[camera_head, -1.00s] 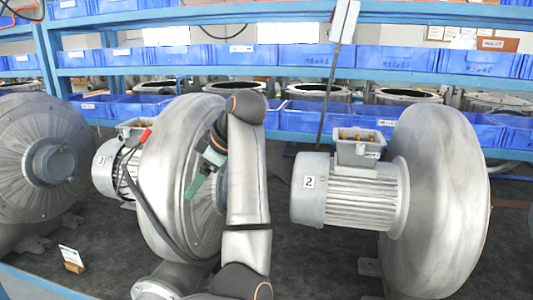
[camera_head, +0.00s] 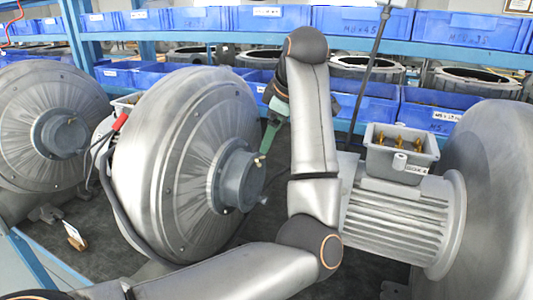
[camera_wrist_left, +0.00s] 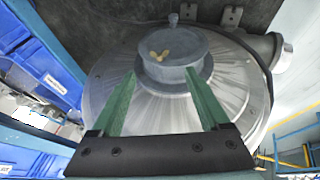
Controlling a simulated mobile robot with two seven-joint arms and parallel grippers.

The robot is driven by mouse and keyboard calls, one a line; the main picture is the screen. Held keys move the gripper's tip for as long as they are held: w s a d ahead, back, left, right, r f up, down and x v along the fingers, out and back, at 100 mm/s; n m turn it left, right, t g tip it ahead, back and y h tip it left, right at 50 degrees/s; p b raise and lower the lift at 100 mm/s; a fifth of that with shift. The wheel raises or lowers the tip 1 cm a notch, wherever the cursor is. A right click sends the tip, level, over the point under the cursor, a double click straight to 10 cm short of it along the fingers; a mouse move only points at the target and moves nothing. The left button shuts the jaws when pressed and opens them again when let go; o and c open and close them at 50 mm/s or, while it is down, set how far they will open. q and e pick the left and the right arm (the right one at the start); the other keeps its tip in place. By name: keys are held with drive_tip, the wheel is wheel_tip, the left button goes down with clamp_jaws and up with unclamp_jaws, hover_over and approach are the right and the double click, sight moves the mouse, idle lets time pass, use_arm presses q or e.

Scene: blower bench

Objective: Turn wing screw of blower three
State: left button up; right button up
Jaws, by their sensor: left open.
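Blower three (camera_head: 185,150) is the big grey round casing left of centre, with a cylindrical hub (camera_head: 237,182) on its face. My left gripper (camera_head: 265,150), with green fingers, is close to the wing screw. In the left wrist view its fingers (camera_wrist_left: 161,74) are spread apart with nothing between them, pointing at the hub. Contact with the screw cannot be told. My right gripper is not seen.
Another blower (camera_head: 45,125) stands at the left, and a motor with an open terminal box (camera_head: 400,150) and its blower (camera_head: 490,190) at the right. A black cable (camera_head: 112,200) runs along blower three. Blue bins (camera_head: 440,110) fill the shelves behind.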

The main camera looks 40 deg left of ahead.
sight(262, 161)
use_arm(q)
drive_tip(key=p+x, duration=0.1)
drive_tip(key=x, duration=0.8)
drive_tip(key=shift+w+a+f, duration=0.1)
drive_tip(key=shift+f, duration=0.2)
clamp_jaws()
